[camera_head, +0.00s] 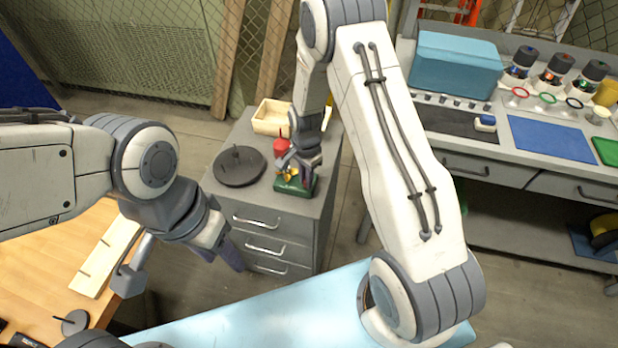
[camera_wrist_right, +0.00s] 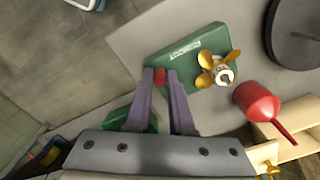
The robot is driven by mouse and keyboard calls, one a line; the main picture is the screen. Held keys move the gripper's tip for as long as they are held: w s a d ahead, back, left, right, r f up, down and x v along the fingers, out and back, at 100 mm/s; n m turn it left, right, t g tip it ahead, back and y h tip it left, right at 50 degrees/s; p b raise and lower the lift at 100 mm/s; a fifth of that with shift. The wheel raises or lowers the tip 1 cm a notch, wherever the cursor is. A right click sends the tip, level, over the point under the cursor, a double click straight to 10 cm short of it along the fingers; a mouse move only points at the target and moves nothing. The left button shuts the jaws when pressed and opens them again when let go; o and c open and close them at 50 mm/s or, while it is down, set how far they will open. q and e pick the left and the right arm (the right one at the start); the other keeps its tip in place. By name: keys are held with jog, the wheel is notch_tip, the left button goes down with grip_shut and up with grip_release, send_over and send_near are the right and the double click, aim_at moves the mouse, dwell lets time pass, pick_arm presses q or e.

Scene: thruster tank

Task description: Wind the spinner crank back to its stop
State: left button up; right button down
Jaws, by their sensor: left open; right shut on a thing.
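The spinner has a green base (camera_head: 296,188) and stands on top of the grey drawer cabinet. The wrist view shows its green base (camera_wrist_right: 190,58) with lettering and a gold propeller (camera_wrist_right: 214,68) on it. My right gripper (camera_wrist_right: 160,76) is shut on the small red crank knob (camera_wrist_right: 160,77) at the base's near side. In the head view my right gripper (camera_head: 304,172) reaches down over the spinner and hides part of it. My left gripper (camera_head: 222,252) is open and empty, in the air left of the cabinet.
Beside the spinner are a red spouted can (camera_wrist_right: 259,103), a dark round plate (camera_head: 240,167) and a wooden tray (camera_head: 271,117). The cabinet (camera_head: 262,220) has handled drawers. A wooden table (camera_head: 40,270) is at left, a workbench (camera_head: 490,160) at right.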

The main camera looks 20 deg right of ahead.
jog(key=shift+w+a+m, duration=0.25)
jog(key=shift+m, duration=0.85)
jog(key=shift+r, duration=0.1)
jog(key=c, duration=0.8)
grip_release()
notch_tip(320, 180, up, 10)
jog(key=b, duration=0.1)
jog(key=shift+r, duration=0.2)
